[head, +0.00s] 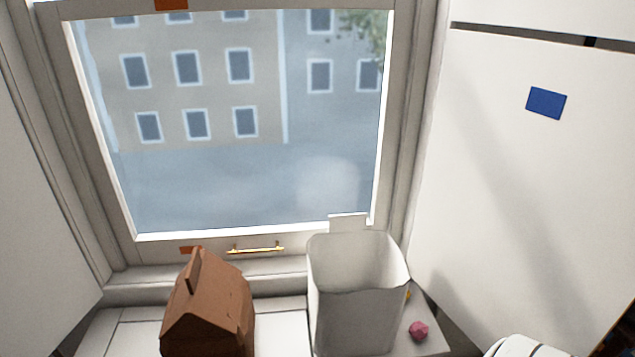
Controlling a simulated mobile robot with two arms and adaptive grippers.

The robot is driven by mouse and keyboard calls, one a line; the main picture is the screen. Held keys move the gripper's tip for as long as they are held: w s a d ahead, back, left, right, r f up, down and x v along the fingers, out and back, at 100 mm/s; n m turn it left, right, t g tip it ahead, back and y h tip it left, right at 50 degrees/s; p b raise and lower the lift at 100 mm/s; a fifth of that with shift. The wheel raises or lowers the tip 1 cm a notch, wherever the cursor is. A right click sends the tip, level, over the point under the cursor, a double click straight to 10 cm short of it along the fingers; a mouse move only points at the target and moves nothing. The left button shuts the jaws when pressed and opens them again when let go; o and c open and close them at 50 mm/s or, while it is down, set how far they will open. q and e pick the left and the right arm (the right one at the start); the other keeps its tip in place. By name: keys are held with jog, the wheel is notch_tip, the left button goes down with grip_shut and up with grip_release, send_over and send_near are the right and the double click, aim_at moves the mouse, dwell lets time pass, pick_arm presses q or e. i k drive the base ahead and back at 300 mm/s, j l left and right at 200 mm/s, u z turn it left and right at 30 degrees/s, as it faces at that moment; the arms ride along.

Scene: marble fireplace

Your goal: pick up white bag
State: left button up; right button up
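The white bag (357,305) stands upright and open at the top, in front of the window. A small flap rises above its back rim. Its lower end is cut off by the bottom edge of the view. Neither of my grippers shows in the head view. A rounded white shape with dark lines (528,347) shows at the bottom right, and I cannot tell what it is.
A brown bag (207,308) with a folded top stands left of the white bag. A small pink object (418,330) lies to its right. The window (240,130) with a brass handle (256,249) is behind. A white wall (540,190) bounds the right.

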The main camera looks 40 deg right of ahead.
aim_at(359, 279)
jog(key=z, duration=1.55)
